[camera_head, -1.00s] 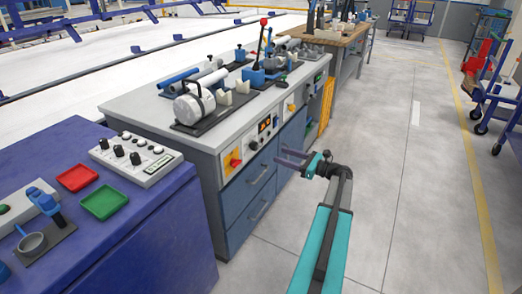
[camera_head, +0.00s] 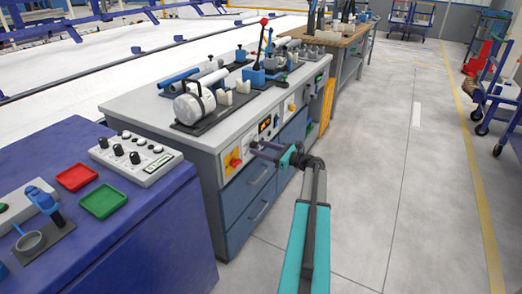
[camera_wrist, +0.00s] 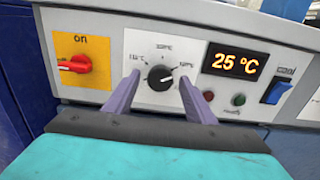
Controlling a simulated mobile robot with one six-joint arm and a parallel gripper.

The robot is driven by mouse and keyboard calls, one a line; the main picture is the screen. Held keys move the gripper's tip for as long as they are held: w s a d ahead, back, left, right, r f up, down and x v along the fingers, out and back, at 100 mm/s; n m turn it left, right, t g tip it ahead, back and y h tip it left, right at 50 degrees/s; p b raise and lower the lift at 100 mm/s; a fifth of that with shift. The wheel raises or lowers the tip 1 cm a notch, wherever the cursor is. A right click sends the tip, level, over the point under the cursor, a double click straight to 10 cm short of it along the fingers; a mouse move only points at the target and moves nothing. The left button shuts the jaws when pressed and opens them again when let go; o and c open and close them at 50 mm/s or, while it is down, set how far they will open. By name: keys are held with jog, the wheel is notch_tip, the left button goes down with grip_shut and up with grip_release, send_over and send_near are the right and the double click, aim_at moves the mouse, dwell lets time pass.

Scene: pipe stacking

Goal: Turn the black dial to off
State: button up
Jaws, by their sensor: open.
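The black dial (camera_wrist: 160,78) sits on the white front panel in the wrist view, with temperature marks around it. Its white pointer line points to the upper right. My gripper (camera_wrist: 158,90) is open, with one purple finger on each side of the dial. The fingers look just in front of or beside it; I cannot tell whether they touch. In the head view my gripper (camera_head: 264,150) reaches the front panel of the grey bench (camera_head: 118,104), and the dial is hidden there.
Left of the dial is a red switch (camera_wrist: 75,64) on a yellow plate marked "on". To its right are a display (camera_wrist: 236,62) reading 25 °C, red and green buttons, and a blue rocker switch (camera_wrist: 277,92). Open floor (camera_head: 380,180) lies right of the bench.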

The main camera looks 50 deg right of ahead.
jog(key=c, duration=1)
jog(key=shift+a, duration=0.25)
jog(key=shift+c, duration=0.2)
jog(key=shift+d, duration=0.15)
